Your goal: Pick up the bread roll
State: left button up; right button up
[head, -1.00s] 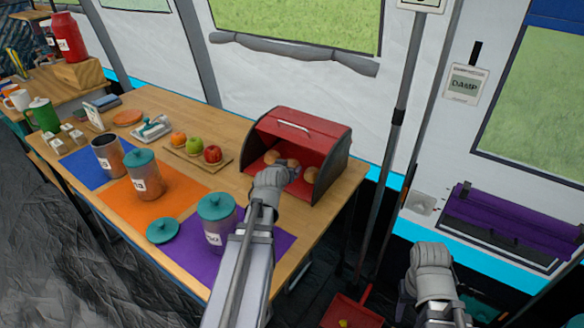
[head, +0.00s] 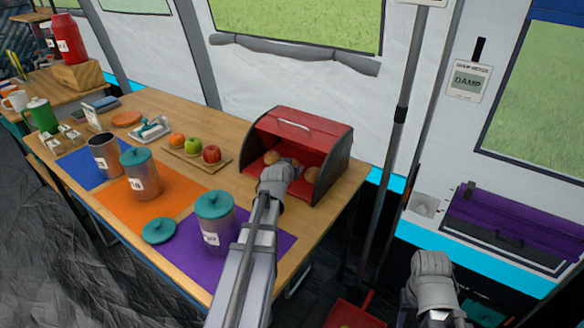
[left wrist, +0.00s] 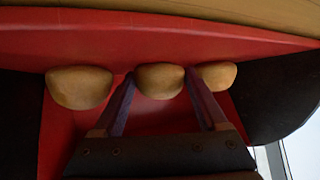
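A red bread bin (head: 318,140) with black sides stands open on the table. Several tan bread rolls lie in it; a left one (head: 271,157) and a right one (head: 311,174) show in the head view. In the left wrist view I see a left roll (left wrist: 79,87), a middle roll (left wrist: 160,80) and a right roll (left wrist: 217,75). My left gripper (left wrist: 160,76) is open, reaching into the bin, with its fingers on either side of the middle roll. The right finger is close to the right roll. My right gripper (head: 431,265) is off the table; its fingers are hidden.
A wooden board (head: 180,160) with an orange and apples is left of the bin. A lidded canister (head: 217,222) stands on a purple mat (head: 268,247) near my left arm. A broom handle rises right of the table. A purple toolbox (head: 510,225) is at the right.

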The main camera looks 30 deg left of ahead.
pick_arm(q)
jog(key=c, duration=0.7)
jog(key=shift+r, duration=0.2)
jog(key=shift+c, duration=0.2)
pick_arm(e)
jog(key=shift+r, duration=0.15)
